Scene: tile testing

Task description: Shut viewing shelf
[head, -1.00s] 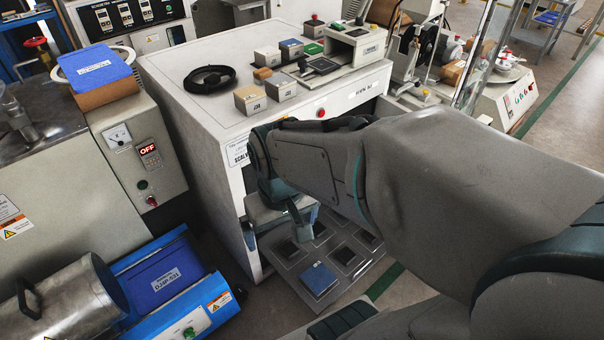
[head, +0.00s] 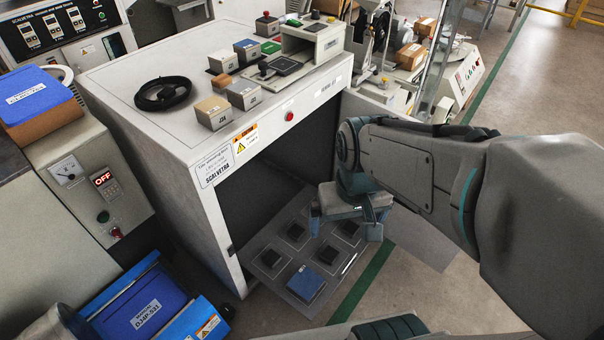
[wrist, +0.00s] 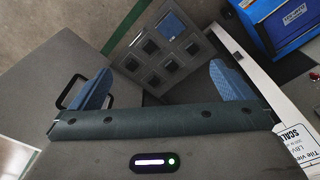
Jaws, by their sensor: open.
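The viewing shelf (head: 268,258) is a grey flat panel sticking out at the bottom of the white cabinet's dark opening. It carries several dark square tiles and one blue tile (head: 306,284) near its front. In the wrist view the shelf (wrist: 183,68) shows between my two fingers, some way beyond them. My gripper (head: 345,228) is above the right part of the shelf, in front of the opening, and looks apart from it. In the wrist view its two blue-padded fingers (wrist: 160,85) stand wide apart with nothing between them.
The white cabinet (head: 130,115) bears small boxes, a black cable coil (head: 163,93) and a red button (head: 289,116). A blue machine (head: 150,305) stands at the lower left. Floor with a green stripe (head: 365,278) lies free right of the shelf.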

